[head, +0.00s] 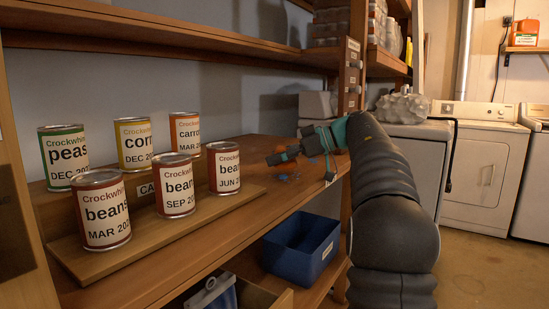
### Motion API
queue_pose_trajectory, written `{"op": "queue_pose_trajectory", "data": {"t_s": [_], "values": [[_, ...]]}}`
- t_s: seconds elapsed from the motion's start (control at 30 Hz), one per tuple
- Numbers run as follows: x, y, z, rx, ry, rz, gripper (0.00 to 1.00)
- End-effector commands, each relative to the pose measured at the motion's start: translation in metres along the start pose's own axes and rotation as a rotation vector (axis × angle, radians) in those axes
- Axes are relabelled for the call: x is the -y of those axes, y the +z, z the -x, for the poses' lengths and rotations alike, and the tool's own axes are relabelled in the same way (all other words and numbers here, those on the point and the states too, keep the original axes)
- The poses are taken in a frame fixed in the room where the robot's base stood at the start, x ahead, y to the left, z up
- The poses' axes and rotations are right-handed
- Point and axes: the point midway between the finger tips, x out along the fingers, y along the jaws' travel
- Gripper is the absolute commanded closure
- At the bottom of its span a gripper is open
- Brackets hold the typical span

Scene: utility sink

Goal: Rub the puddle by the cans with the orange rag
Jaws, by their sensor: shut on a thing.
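My gripper (284,156) is over the wooden shelf, to the right of the cans, with its fingers pointing left. The cans stand at the left: peas (64,158), corn (133,144), carrots (186,133) behind, and beans cans (103,210) in front.
The cans stand on a stepped wooden rack (160,222). An upper shelf (180,42) runs above. A blue bin (300,247) sits on the level below. A wooden post (350,75) rises behind my arm. Bare shelf lies between cans and gripper.

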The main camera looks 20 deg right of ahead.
Motion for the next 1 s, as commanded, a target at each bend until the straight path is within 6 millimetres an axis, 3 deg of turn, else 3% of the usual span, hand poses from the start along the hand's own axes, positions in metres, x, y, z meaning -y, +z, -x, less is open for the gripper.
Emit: {"op": "queue_pose_trajectory", "data": {"t_s": [0.03,0.27,0.7,1.0], "values": [[-0.010,0.013,-0.004,0.004,-0.002,-0.013,0.73],[-0.015,0.013,-0.002,0.004,-0.002,-0.013,0.73],[-0.044,0.015,0.010,0.003,-0.003,-0.013,0.73],[-0.044,0.012,0.012,0.002,-0.004,-0.013,0.73]]}}
